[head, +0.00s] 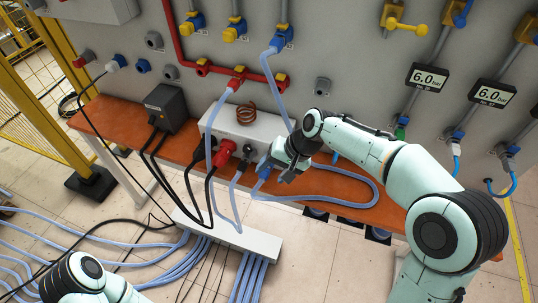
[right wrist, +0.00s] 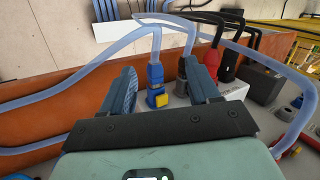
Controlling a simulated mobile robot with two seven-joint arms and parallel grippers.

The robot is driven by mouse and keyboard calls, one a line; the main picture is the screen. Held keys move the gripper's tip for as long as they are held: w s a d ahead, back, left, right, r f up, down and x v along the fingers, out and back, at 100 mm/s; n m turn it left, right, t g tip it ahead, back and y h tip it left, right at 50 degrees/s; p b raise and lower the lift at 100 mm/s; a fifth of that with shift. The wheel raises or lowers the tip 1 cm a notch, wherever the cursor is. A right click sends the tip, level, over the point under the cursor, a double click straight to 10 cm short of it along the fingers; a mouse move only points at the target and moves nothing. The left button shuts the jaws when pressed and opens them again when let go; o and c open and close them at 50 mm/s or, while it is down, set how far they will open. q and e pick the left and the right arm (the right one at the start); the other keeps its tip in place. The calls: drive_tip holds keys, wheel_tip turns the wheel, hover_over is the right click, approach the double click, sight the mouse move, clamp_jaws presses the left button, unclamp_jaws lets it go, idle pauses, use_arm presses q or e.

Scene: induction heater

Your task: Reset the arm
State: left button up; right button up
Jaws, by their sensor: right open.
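My right gripper (head: 281,174) is at the front edge of the orange shelf, beside the white box's front connectors. In the right wrist view its two dark blue fingers (right wrist: 163,85) are spread wide. A blue connector with a yellow block (right wrist: 156,86) shows between them, with gaps on both sides. A dark grey connector (right wrist: 182,68) shows close to the right finger. In the head view the blue connector (head: 264,170) is partly behind the gripper. A pale arm link of mine (head: 85,282) shows at the bottom left; my left gripper is out of frame.
The white box (head: 215,124) with a copper coil (head: 246,113) stands on the orange shelf (head: 105,117), right of a dark box (head: 167,107). Pale blue hoses (head: 345,202) and black cables loop in front. The grey wall panel (head: 345,50) carries valves and gauges.

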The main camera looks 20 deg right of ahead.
drive_tip(key=s+f+g+h+p, duration=0.1)
drive_tip(key=s+f, duration=0.3)
drive_tip(key=f, duration=0.9)
drive_tip(key=s+f+g, duration=0.1)
drive_tip(key=s+f, duration=0.3)
drive_tip(key=f, duration=0.8)
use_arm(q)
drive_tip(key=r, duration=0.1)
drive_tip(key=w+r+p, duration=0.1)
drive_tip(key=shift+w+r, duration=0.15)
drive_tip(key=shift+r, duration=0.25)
use_arm(e)
drive_tip(key=s+a+f, duration=0.1)
drive_tip(key=s+f, duration=0.5)
drive_tip(key=s, duration=0.4)
drive_tip(key=s+a+f+n+g, duration=0.1)
drive_tip(key=s+f, duration=0.4)
drive_tip(key=s, duration=0.5)
drive_tip(key=shift+s+a+f, duration=0.2)
drive_tip(key=shift+a+f, duration=0.05)
drive_tip(key=shift+f, duration=0.15)
drive_tip(key=shift+c, duration=0.2)
